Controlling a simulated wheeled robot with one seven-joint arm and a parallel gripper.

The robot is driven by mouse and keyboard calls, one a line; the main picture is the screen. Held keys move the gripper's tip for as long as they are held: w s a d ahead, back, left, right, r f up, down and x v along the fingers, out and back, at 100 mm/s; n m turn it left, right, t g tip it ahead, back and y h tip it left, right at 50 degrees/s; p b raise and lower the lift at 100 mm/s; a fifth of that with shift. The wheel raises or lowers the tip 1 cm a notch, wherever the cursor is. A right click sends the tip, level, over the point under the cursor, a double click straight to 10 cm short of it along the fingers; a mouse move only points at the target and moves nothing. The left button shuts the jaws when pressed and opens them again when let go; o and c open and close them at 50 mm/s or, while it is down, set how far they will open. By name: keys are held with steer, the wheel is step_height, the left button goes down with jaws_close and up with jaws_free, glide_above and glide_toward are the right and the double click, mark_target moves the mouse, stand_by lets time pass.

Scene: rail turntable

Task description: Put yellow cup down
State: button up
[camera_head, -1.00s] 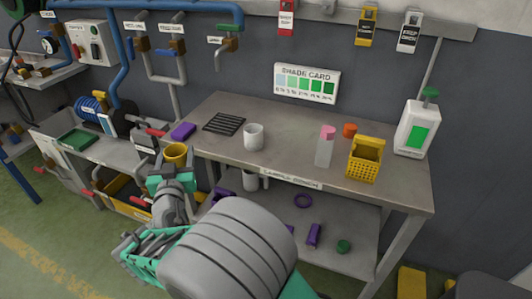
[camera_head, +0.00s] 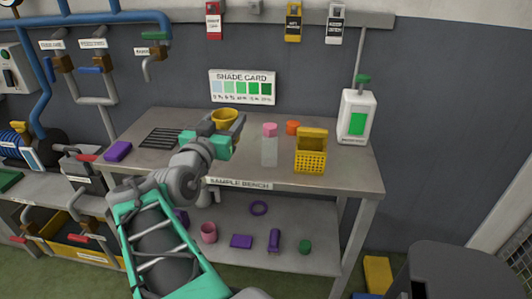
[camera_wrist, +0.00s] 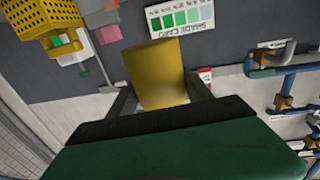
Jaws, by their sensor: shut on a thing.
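The yellow cup (camera_head: 224,117) is held upright between the fingers of my gripper (camera_head: 224,130), which appears over the back middle of the sample bench (camera_head: 320,178). In the wrist view the cup (camera_wrist: 157,75) fills the space between the two dark fingers (camera_wrist: 160,95). Whether the cup's base touches the bench is hidden by my gripper. The white cup on the bench is not visible now; my gripper covers that area.
A clear bottle with a pink cap (camera_head: 270,148), an orange cap-like piece (camera_head: 292,128) and a yellow basket (camera_head: 311,155) stand right of my gripper. A dark rack (camera_head: 162,138) and purple block (camera_head: 118,151) lie left. A white jug (camera_head: 356,117) stands back right.

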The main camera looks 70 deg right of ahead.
steer(key=shift+f, duration=0.5)
steer(key=w+d+f, duration=0.2)
steer(key=d+f, duration=0.1)
steer(key=d, duration=0.1)
steer(key=w+d+f, duration=0.2)
steer(key=d+f, duration=0.1)
steer(key=d, duration=0.1)
steer(key=w+d+f, duration=0.2)
steer(key=d+f, duration=0.1)
steer(key=d, duration=0.1)
steer(key=shift+f, duration=0.15)
steer(key=shift+d+f, duration=0.15)
steer(key=shift+f, duration=0.2)
steer(key=shift+w+f+b, duration=0.1)
steer(key=shift+f+b, duration=0.25)
steer(key=shift+f, duration=1.4)
steer(key=o, duration=1.5)
steer(key=shift+r, duration=0.1)
